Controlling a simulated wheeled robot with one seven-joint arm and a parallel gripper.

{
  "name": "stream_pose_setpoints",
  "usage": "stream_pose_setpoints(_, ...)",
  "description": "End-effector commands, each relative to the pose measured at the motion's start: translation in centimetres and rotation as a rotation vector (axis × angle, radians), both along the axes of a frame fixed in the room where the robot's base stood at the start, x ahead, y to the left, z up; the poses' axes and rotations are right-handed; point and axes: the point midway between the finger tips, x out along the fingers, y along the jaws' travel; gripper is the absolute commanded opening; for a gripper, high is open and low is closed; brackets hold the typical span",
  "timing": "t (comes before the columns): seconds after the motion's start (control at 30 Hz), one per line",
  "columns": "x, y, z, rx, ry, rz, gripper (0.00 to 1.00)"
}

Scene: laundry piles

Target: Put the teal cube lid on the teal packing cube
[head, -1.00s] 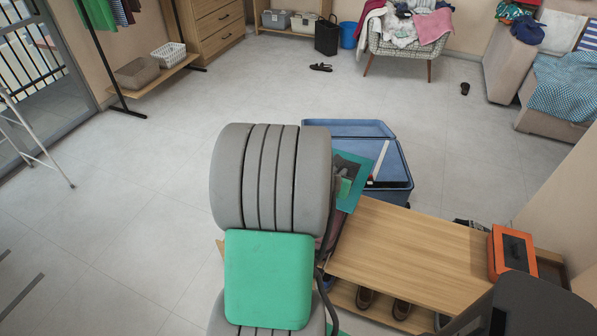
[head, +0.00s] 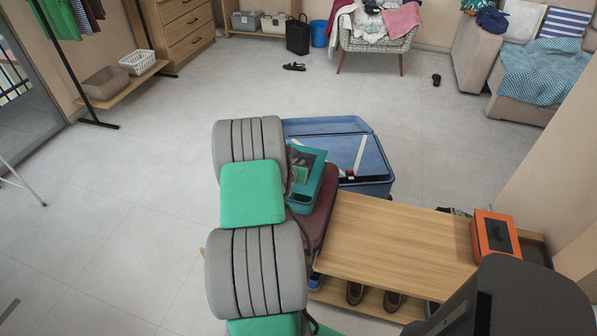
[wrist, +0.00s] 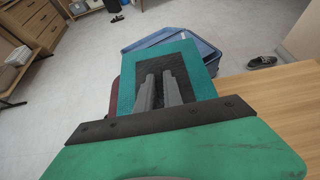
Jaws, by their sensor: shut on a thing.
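The teal cube lid (head: 318,158) is a flat teal square with a dark mesh panel. In the wrist view the lid (wrist: 202,77) lies directly in front of my gripper (wrist: 164,80), whose two fingers are close together at the mesh panel and shut on it. The teal packing cube (head: 311,192) shows as a teal side just below the lid, on the burgundy suitcase (head: 320,212). My arm hides its left part. I cannot tell whether lid and cube touch. In the wrist view the lid hides the cube.
An open blue suitcase (head: 365,183) stands just behind. A wooden bench (head: 395,237) with shoes below is at the right, with an orange box (head: 494,237) on its far end.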

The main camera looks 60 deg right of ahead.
Motion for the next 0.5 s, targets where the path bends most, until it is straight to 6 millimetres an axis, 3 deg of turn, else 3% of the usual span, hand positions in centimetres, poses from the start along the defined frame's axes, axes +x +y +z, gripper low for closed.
stream_pose_setpoints(0.13, 0.0, 0.0, -2.8, 0.005, 0.002, 0.000, 0.00)
stream_pose_setpoints(0.5, 0.0, -0.1, -3.5, 0.001, 0.001, -0.001, 0.00)
